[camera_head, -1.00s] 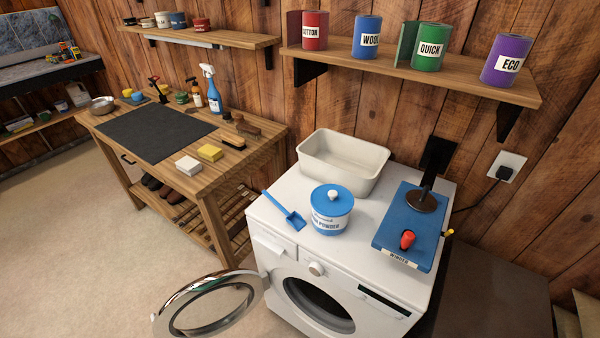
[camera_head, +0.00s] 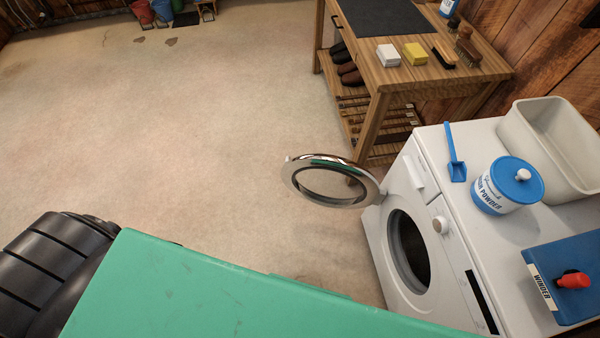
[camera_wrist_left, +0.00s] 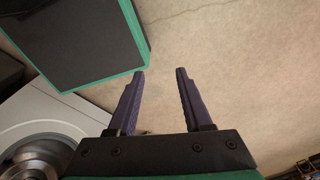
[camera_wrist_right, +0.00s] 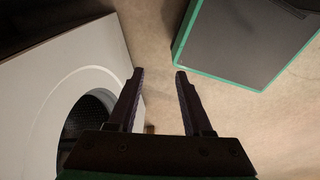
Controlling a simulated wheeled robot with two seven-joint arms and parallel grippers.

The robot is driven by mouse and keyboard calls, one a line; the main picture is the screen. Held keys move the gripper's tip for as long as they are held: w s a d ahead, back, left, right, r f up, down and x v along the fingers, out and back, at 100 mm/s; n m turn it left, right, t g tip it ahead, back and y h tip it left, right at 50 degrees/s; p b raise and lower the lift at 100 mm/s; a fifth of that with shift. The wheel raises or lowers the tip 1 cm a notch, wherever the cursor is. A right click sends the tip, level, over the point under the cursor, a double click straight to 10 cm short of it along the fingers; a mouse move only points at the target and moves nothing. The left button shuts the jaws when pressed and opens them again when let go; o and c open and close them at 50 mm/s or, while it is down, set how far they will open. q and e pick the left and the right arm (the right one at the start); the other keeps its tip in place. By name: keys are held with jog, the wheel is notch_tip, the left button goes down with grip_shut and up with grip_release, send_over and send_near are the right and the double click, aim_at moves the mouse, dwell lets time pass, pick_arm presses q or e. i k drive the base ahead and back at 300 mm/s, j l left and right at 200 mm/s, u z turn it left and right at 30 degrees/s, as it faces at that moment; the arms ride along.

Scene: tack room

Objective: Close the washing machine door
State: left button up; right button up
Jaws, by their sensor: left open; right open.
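The white washing machine (camera_head: 500,236) stands at the right in the head view. Its round door (camera_head: 371,189), a silvery ring, hangs wide open to the left, showing the dark drum opening (camera_head: 410,252). My left gripper (camera_wrist_left: 158,72) is open and empty in the left wrist view. A white surface with a round metallic part (camera_wrist_left: 40,150) lies at its lower left. My right gripper (camera_wrist_right: 158,72) is open and empty in the right wrist view, beside the white machine front (camera_wrist_right: 75,65) and dark opening (camera_wrist_right: 85,125). Neither gripper shows in the head view.
A wooden workbench (camera_head: 390,85) stands behind the door. The floor (camera_head: 200,130) to the left is clear.

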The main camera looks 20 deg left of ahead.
aim_at(372, 194)
jog(key=i+j+u, duration=0.15)
jog(key=j+u, duration=0.2)
jog(key=i+j+u, duration=0.2)
jog(key=j+u, duration=0.15)
jog(key=j, duration=0.15)
jog(key=i+j+u, duration=0.2)
jog(key=j+u, duration=0.15)
jog(key=i+j+u, duration=0.35)
jog(key=i+j+z, duration=0.1)
jog(key=i+z, duration=0.4)
jog(key=i+j+z, duration=0.25)
jog(key=i+z, duration=0.35)
jog(key=z, duration=0.3)
jog(key=i+z, duration=0.15)
jog(key=z, duration=0.35)
jog(key=i+j+z, duration=0.15)
jog(key=z, duration=0.3)
jog(key=i+j+z, duration=0.1)
jog(key=z, duration=0.35)
jog(key=i+j+z, duration=0.1)
jog(key=j+z, duration=0.15)
jog(key=z, duration=0.2)
jog(key=j+z, duration=0.2)
jog(key=z, duration=0.3)
jog(key=j+z, duration=0.25)
jog(key=z, duration=0.2)
jog(key=j+z, duration=0.8)
jog(key=k+j, duration=0.15)
jog(key=k+j+u, duration=0.15)
jog(key=j, duration=0.2)
